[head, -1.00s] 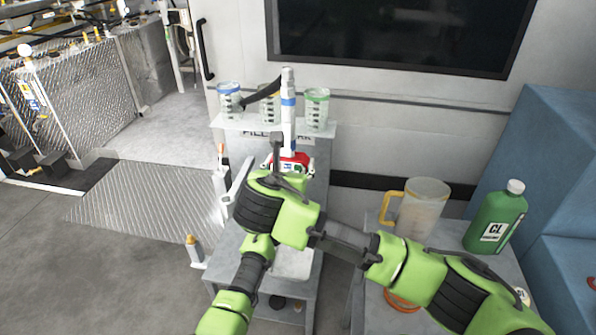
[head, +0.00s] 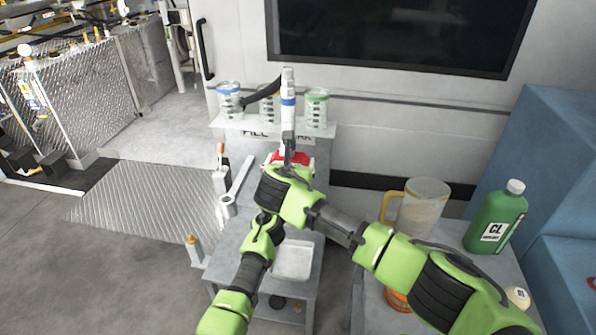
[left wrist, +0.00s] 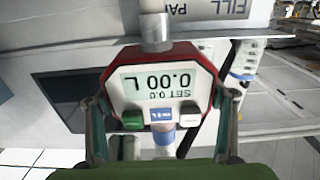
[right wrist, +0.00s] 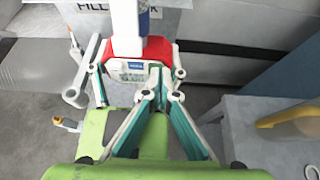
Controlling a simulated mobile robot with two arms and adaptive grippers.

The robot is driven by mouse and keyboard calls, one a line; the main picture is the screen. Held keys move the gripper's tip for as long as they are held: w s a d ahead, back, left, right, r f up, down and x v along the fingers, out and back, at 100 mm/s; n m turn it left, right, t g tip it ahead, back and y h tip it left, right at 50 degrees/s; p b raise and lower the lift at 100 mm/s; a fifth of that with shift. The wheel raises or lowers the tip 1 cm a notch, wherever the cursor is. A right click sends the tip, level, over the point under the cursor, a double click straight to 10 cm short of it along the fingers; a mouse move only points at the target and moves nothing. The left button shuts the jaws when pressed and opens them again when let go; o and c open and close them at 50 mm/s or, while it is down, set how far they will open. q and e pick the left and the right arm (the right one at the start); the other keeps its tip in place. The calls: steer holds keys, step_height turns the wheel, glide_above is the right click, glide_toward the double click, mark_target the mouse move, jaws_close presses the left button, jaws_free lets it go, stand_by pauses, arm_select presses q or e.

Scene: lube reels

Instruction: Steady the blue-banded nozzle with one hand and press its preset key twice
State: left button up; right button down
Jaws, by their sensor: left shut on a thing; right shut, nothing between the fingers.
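The nozzle stands upright in the head view with a blue band (head: 288,101) on its pale shaft and a red housing (head: 303,158) below. In the left wrist view its display (left wrist: 158,84) shows upside down, reading 0.00 L and SET 0.0. Below it sit a green key, a blue key (left wrist: 161,114) and a white key. My left gripper (left wrist: 160,92) is shut on the red housing, one finger on each side. My right gripper (right wrist: 158,70) is shut and empty, its tips before the housing beside the blue key (right wrist: 137,63). Whether the tips touch it I cannot tell.
Measuring cups stand on the fill-park shelf (head: 262,127) behind. A jug (head: 418,207) and a green bottle (head: 496,220) stand on the right table. A white tray (head: 292,261) sits below my arms.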

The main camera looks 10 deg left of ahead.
steer(key=shift+w+d, duration=0.1)
steer(key=shift+w, duration=0.95)
steer(key=shift+d, duration=0.1)
steer(key=v, duration=1)
steer(key=shift+s+a, duration=0.2)
steer(key=shift+a, duration=0.1)
stand_by(3.5)
